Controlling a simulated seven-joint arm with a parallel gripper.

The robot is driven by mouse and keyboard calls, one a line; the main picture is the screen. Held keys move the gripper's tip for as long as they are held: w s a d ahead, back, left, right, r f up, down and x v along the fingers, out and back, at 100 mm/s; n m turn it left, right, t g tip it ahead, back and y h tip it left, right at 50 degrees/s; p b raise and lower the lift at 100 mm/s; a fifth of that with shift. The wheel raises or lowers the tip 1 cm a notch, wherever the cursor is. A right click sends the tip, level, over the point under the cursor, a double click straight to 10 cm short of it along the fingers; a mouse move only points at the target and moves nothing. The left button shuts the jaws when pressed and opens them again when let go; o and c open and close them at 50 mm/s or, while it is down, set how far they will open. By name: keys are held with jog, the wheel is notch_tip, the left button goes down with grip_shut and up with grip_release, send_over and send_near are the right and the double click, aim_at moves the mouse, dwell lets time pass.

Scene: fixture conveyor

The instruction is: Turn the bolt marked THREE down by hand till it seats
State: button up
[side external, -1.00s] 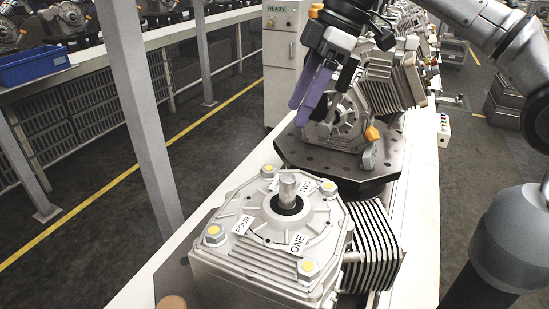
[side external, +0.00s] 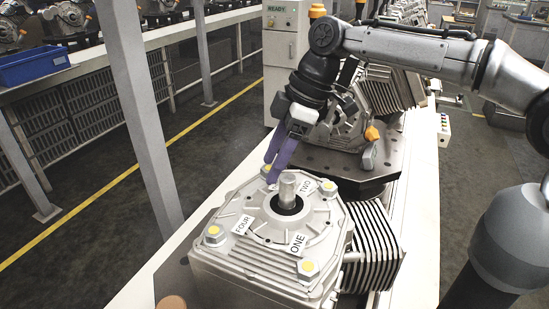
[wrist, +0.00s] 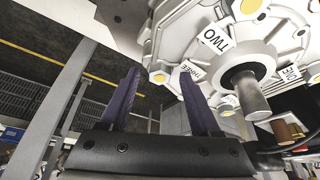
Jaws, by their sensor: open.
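The bolt marked THREE (wrist: 160,78) has a yellow-topped head and stands at a corner of the grey housing's top face. In the wrist view its THREE label (wrist: 196,78) lies beside one fingertip. My gripper (wrist: 159,72) is open, and the bolt head appears between its two purple fingertips. In the side external view my gripper (side external: 271,176) reaches down to the far left corner of the housing (side external: 250,262). The fingers largely hide bolt THREE there. I cannot tell whether they touch it.
A metal shaft (side external: 287,190) rises from the housing's centre, close to the fingers. Bolts marked FOUR (side external: 213,233), ONE (side external: 308,267) and TWO (side external: 328,186) sit at the other corners.

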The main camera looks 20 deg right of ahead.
grip_shut()
jog(key=shift+m, duration=0.3)
jog(key=shift+s+m+t+h, duration=0.15)
jog(key=shift+m+t+h, duration=0.25)
jog(key=shift+m, duration=0.85)
jog(key=shift+s+m+t+h, duration=0.15)
jog(key=shift+m+t, duration=0.35)
jog(key=shift+m, duration=0.75)
grip_release()
jog(key=shift+a, duration=0.1)
jog(key=shift+r, duration=0.1)
